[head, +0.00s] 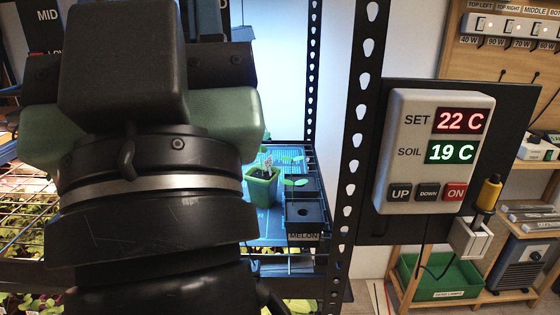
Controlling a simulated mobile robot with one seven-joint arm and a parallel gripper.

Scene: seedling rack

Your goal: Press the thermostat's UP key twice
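The thermostat (384,150) is a pale grey box on a dark panel at the right of the head view. Its red SET display (461,121) reads 22 C and its green SOIL display (452,151) reads 19 C. The UP key (400,193) is at the lower left of its face, beside the DOWN key (428,193) and the red ON key (455,192). My arm fills the left of the view, well left of the thermostat. The fingertips are not visible, so the gripper's opening cannot be seen.
A black perforated rack post (359,130) stands between my arm and the thermostat. A potted seedling (263,187) sits on the rack's blue-lit shelf. A yellow-handled tool (489,193) stands in a grey holder (469,238) just right of and below the thermostat. A green bin (440,284) is lower down.

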